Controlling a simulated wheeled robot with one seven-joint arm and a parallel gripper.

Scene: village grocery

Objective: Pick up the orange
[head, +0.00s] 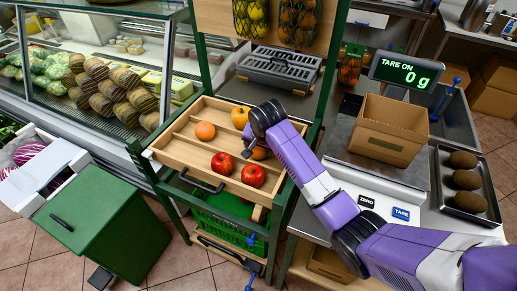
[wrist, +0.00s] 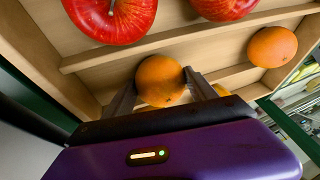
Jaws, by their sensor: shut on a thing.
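My gripper (wrist: 162,84) is shut on an orange (wrist: 160,78), with one finger on each side of it in the wrist view. The held orange is low, in or just above the wooden tray (head: 172,152); I cannot tell if it touches the tray floor. In the head view this orange (head: 259,153) shows partly behind my arm. A second orange (head: 205,131) lies free in the tray; it is also at the right of the wrist view (wrist: 272,47).
Two red apples (head: 222,163) (head: 253,175) lie in the tray's front part. A yellow-orange fruit (head: 240,117) lies at the back, partly hidden by my arm. Low wooden dividers cross the tray. A scale with a cardboard box (head: 390,130) stands right; a green bin (head: 100,225) stands left.

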